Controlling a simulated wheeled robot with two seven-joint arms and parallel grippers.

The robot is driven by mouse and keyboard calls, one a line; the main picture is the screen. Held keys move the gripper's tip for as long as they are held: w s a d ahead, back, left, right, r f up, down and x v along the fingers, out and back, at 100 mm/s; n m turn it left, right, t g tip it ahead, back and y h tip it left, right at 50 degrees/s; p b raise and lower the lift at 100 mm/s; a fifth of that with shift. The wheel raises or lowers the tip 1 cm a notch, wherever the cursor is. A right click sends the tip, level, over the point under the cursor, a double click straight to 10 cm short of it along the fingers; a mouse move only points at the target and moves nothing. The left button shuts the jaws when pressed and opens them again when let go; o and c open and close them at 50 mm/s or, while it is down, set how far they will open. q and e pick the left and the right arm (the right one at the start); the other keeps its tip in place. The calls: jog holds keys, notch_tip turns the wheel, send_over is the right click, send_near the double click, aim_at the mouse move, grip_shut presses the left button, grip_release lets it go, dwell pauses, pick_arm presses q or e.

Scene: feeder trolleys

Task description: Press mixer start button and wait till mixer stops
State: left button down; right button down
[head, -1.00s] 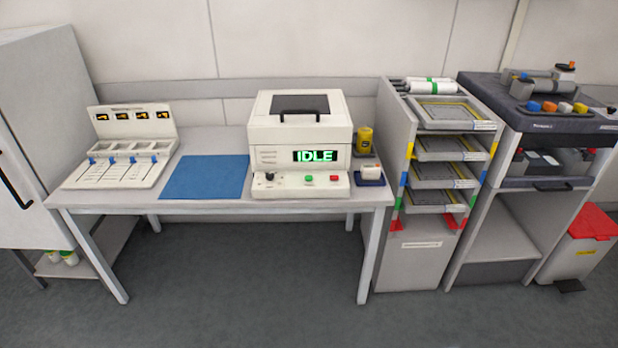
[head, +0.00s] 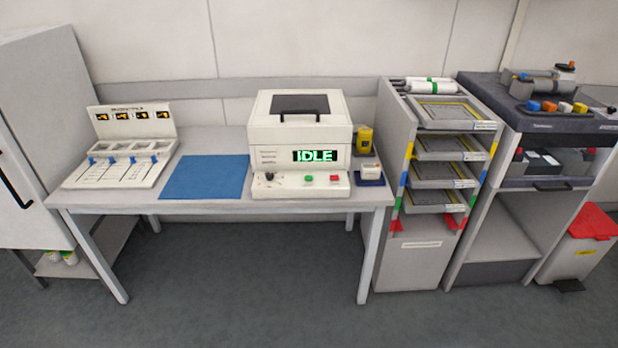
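The mixer (head: 275,130) is a cream box with a dark-handled lid, standing on the table. Its lid looks closed. Its display (head: 315,156) reads IDLE in green. On its front ledge are a green button (head: 308,180), a red button (head: 334,178) and a dark knob (head: 269,176). The green button's label is too small to read. Neither of my grippers is in the head view.
On the grey table (head: 225,207) are a blue mat (head: 205,177), a slotted cream station (head: 122,150), a yellow container (head: 364,140) and a small white item on a blue base (head: 370,180). A tray rack (head: 410,262) stands right of the table. The floor in front is clear.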

jog(key=shift+d, duration=0.35)
pick_arm(q)
jog(key=shift+d, duration=0.3)
jog(key=shift+a, duration=0.1)
pick_arm(e)
jog(key=shift+a, duration=0.2)
